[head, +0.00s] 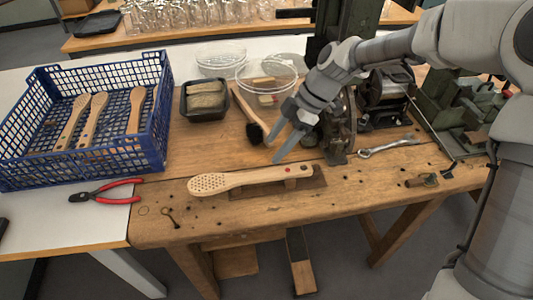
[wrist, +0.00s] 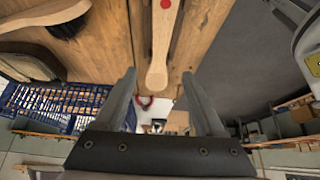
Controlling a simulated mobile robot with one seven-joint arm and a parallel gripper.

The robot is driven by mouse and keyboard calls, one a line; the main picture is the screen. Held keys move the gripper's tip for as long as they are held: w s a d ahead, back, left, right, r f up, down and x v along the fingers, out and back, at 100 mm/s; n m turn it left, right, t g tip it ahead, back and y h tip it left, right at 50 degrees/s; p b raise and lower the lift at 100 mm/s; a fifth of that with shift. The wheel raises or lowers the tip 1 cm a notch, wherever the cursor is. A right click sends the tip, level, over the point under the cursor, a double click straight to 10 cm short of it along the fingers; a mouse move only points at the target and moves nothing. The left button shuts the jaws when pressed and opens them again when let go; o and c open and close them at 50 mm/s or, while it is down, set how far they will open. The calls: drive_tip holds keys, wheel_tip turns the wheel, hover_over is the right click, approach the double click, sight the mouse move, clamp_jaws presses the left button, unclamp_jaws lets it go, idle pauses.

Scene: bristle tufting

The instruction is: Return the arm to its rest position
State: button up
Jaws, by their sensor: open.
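My gripper (head: 284,141) is open and empty. It hangs in the air above the wooden bench (head: 350,190), over the handle end of a wooden brush body (head: 250,178). The brush body has a drilled oval head at the left and a red dot on its handle. It lies on a dark block on the bench. In the wrist view the two fingers (wrist: 160,100) are spread wide apart, and the handle (wrist: 160,40) with its red dot shows beyond them, touching neither finger. My arm reaches in from the right in the head view.
A blue crate (head: 153,150) with several brush bodies stands at the left. Red-handled pliers (head: 106,191) lie before it. A black tray (head: 205,113), a dark-bristled brush (head: 255,132) and clear dishes stand behind. A wrench (head: 390,145) lies right.

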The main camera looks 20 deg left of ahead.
drive_tip(key=shift+v, duration=0.75)
